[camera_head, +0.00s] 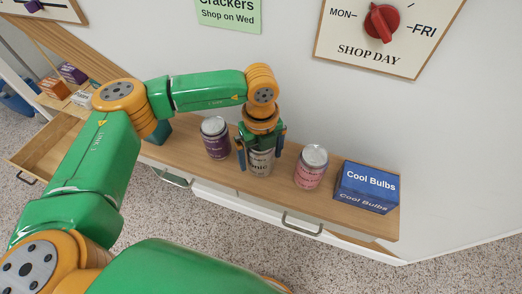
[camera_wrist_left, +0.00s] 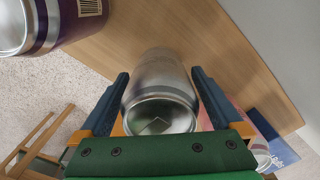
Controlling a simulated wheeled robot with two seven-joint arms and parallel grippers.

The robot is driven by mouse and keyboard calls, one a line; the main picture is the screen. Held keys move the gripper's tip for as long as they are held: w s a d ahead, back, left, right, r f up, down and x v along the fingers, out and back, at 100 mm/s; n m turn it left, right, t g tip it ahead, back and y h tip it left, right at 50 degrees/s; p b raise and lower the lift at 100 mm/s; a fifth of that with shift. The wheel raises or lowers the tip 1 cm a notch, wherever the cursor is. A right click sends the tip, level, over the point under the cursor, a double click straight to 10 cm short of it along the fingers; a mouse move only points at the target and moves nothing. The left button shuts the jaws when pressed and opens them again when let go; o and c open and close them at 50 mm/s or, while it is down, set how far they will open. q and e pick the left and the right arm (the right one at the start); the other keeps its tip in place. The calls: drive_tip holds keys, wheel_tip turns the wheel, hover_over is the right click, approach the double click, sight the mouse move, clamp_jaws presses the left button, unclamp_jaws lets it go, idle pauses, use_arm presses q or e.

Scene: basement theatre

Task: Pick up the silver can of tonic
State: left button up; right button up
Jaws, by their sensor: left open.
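The silver can of tonic (camera_head: 260,165) stands upright on the wooden counter, between the purple can and the pink can. It also shows in the left wrist view (camera_wrist_left: 160,92), between the two blue fingers, with its top towards the camera. My left gripper (camera_head: 260,160) points down over this can, one finger on each side. It is open, and in the wrist view (camera_wrist_left: 160,100) a gap shows at the fingers. The can's upper part is partly hidden by the gripper in the head view. My right gripper is not in view.
A purple can (camera_head: 215,138) stands close on the left and a pink can (camera_head: 311,167) on the right. A blue Cool Bulbs box (camera_head: 367,187) is further right. The wall (camera_head: 290,75) rises behind the counter (camera_head: 335,218). An open drawer (camera_head: 45,150) is at left.

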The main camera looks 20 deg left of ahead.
use_arm(q)
clamp_jaws()
idle(0.3)
